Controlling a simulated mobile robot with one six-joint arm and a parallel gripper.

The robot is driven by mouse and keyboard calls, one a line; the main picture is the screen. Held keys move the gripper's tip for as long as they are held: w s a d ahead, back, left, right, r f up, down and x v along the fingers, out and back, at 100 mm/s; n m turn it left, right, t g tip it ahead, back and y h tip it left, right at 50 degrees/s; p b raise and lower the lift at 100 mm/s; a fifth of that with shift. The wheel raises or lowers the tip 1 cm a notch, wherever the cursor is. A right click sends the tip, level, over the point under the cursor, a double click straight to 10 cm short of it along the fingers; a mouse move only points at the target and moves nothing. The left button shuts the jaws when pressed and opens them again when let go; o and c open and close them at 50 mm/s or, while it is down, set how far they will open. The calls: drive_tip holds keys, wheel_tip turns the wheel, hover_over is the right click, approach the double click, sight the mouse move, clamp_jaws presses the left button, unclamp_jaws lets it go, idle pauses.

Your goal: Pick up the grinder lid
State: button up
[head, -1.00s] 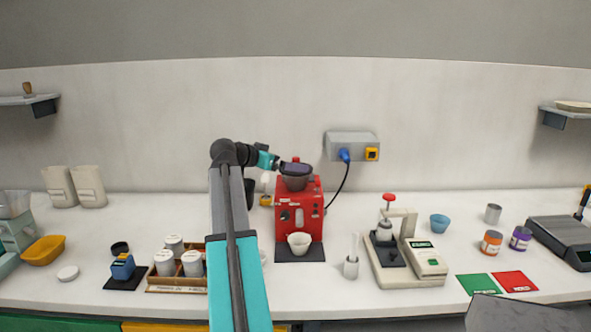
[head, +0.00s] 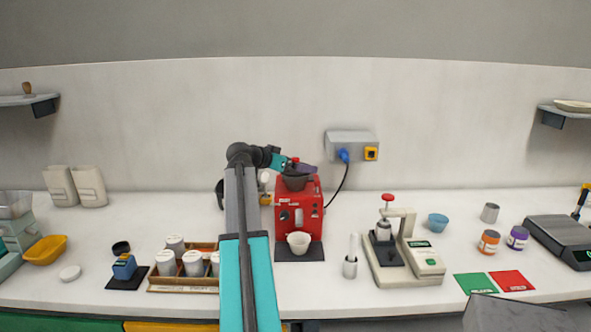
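The red grinder (head: 311,213) stands at the back of the counter, a little right of centre. A dark round hopper (head: 295,184) sits on its top. A small red knob (head: 295,160) shows just above the hopper; it looks like part of the lid, but the rest of the lid is hidden or too small to make out. My gripper (head: 305,170) is at the hopper's top, close beside the knob, reaching in from the left. Its fingers are too small and dark to tell whether they are open, shut or touching the lid.
A white cup (head: 299,242) stands at the grinder's front. A wall socket box (head: 352,145) with a blue plug and black cable is behind to the right. A white press (head: 411,255) stands right, a tray of white jars (head: 183,287) left.

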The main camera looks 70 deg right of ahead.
sight(295, 158)
drive_tip(key=c, duration=1)
drive_tip(key=shift+a+f, duration=0.1)
drive_tip(key=shift+f, duration=0.05)
drive_tip(key=shift+c, duration=0.2)
drive_tip(key=shift+r, duration=0.2)
drive_tip(key=shift+r+b, duration=0.35)
drive_tip(key=shift+r, duration=0.2)
clamp_jaws()
wheel_tip(295, 158, up, 2)
drive_tip(key=shift+b, duration=0.3)
drive_tip(key=a+r+b, duration=0.1)
drive_tip(key=a+b, duration=0.2)
drive_tip(key=a, duration=1.3)
drive_tip(key=shift+s+r, duration=0.4)
